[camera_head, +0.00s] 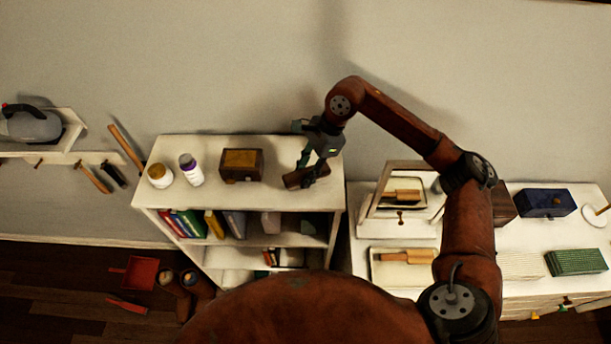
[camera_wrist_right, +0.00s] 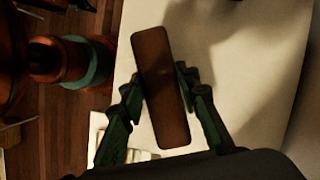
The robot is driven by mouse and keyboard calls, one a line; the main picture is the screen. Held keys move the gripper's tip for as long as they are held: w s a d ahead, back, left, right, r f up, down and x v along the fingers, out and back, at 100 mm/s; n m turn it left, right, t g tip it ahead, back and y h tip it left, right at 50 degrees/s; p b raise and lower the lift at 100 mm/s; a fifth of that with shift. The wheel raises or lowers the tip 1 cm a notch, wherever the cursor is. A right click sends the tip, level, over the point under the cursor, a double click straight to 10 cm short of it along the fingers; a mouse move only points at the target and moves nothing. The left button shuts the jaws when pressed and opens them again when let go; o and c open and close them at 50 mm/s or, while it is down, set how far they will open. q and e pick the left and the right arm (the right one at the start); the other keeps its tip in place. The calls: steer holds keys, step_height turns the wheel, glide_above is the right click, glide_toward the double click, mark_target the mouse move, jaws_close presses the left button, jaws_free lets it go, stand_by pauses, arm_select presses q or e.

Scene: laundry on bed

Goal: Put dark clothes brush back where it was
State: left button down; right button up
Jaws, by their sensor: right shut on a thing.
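The dark clothes brush, a dark brown oblong block (camera_head: 294,180), is at the right end of the white shelf unit's top (camera_head: 275,150). My right gripper (camera_head: 311,173) comes down over it and is shut on it. In the right wrist view the brush (camera_wrist_right: 161,65) stands lengthwise between the two fingers of the gripper (camera_wrist_right: 163,97), slightly tilted, with the pale shelf top behind it. I cannot tell whether the brush touches the shelf top. My left gripper is not in view.
A brown box (camera_head: 241,166), a white bottle (camera_head: 191,170) and a jar (camera_head: 159,175) stand left of the brush on the shelf top. A mirror stand (camera_head: 401,190) and a tray with a light wooden brush (camera_head: 407,257) are on the white dresser at right.

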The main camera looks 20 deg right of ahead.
step_height(320, 180, down, 2)
steer(key=shift+d, duration=0.1)
steer(key=shift+f, duration=0.25)
steer(key=o, duration=1.1)
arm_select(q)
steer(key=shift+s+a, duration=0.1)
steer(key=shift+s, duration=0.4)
arm_select(e)
steer(key=shift+r, duration=0.1)
steer(key=shift+r, duration=0.2)
arm_select(q)
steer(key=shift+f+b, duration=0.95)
steer(key=shift+b, duration=0.05)
arm_select(e)
steer(key=v, duration=1.2)
steer(key=shift+s, duration=0.1)
